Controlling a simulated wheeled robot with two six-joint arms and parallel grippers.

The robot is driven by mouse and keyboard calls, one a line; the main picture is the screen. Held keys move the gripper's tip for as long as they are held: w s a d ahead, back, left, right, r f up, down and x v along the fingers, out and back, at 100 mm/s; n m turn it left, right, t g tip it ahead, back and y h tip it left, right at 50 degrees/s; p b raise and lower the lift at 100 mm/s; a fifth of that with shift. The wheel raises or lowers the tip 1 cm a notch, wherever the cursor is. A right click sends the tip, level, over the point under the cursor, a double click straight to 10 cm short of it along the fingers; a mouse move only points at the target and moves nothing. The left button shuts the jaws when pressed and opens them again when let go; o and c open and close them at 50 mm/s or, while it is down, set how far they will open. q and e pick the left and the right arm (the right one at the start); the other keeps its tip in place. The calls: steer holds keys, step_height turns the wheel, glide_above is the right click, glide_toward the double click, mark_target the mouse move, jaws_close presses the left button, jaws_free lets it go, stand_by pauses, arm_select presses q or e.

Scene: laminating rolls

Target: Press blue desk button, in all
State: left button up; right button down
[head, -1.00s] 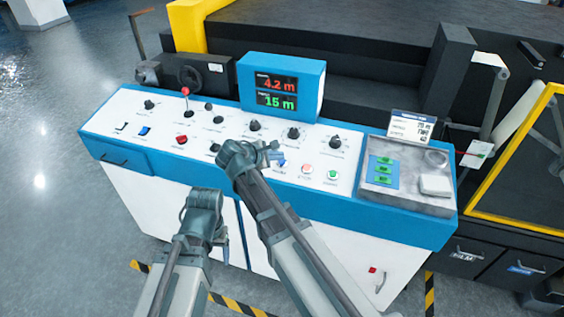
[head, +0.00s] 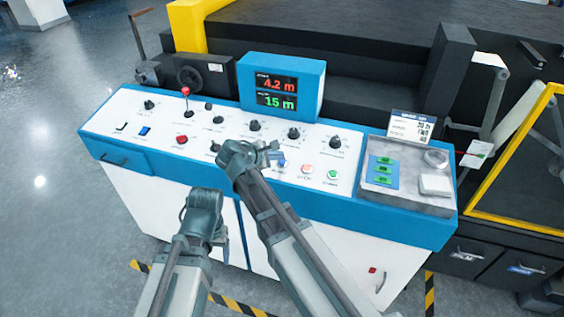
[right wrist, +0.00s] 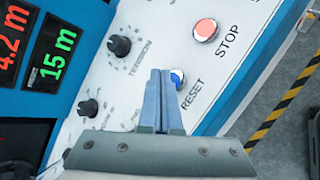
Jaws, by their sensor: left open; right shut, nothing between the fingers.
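The blue round button (head: 282,164) sits on the sloped white desk panel. In the right wrist view the blue button (right wrist: 178,78) is beside the RESET label and partly hidden by my fingers. My left gripper (head: 204,199) is open and empty in front of the desk's front edge, away from the button.
A red STOP button (right wrist: 204,30) is close to the blue one, and a green button (head: 333,175) is further right. Several black knobs stand behind. A blue switch (head: 144,131) and a red button (head: 181,140) are at left. The display box (head: 281,88) rises at the back.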

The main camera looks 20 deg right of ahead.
steer(key=shift+f, duration=0.15)
steer(key=shift+w+f+b, duration=0.1)
steer(key=shift+f+b, duration=0.2)
steer(key=shift+b, duration=0.1)
steer(key=shift+d+f+b, duration=0.1)
steer(key=shift+f+b, duration=0.25)
steer(key=shift+b, duration=0.05)
stand_by(0.5)
steer(key=shift+r, duration=0.1)
steer(key=shift+r+p, duration=0.75)
steer(key=shift+p, duration=0.1)
steer(key=r+p, duration=0.3)
steer(key=s+r+p, duration=0.1)
steer(key=r+p, duration=0.1)
steer(key=shift+a, duration=0.35)
steer(key=shift+f, duration=0.1)
